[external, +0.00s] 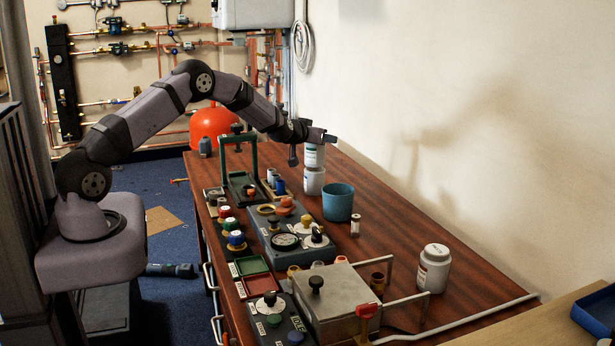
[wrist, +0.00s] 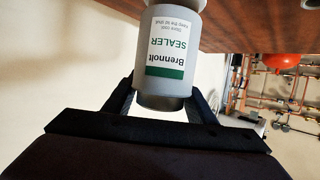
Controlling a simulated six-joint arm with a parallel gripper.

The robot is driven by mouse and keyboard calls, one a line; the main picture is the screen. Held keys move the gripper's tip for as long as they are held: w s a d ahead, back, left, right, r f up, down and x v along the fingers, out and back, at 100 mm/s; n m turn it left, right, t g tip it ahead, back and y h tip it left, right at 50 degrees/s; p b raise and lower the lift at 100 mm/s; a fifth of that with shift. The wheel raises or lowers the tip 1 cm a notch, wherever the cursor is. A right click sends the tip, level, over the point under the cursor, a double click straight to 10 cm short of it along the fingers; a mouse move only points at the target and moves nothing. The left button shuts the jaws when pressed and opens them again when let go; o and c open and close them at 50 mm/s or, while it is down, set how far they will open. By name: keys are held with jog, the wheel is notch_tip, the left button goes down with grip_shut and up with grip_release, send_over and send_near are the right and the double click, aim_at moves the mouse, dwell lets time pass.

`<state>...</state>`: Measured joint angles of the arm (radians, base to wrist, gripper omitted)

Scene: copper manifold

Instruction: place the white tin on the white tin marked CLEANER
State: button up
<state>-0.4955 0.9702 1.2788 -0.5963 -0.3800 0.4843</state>
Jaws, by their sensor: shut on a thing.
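My gripper (external: 311,146) is shut on a white tin (external: 314,158) above the far right part of the bench. In the wrist view, which is upside down, the gripper's dark fingers (wrist: 166,100) are on both sides of this tin (wrist: 165,50). Its label reads Brennolt SEALER, with a green band. A second white tin (external: 314,181) stands upright directly below it, and the two look touching or nearly so. The lower tin's label cannot be read. In the wrist view a pale edge (wrist: 187,4) shows at the top, probably the lower tin.
A teal cup (external: 338,203) and a small bottle (external: 355,225) stand just in front of the tins. A larger white jar (external: 434,270) stands nearer on the right. A green frame (external: 254,160) and control boxes crowd the left. Bare wood lies to the right.

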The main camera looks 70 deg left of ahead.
dwell(0.3)
jog(key=o, duration=1.3)
jog(key=shift+f, duration=0.1)
jog(key=shift+r, duration=0.2)
jog(key=shift+b+v, duration=0.9)
jog(key=shift+v, duration=5.15)
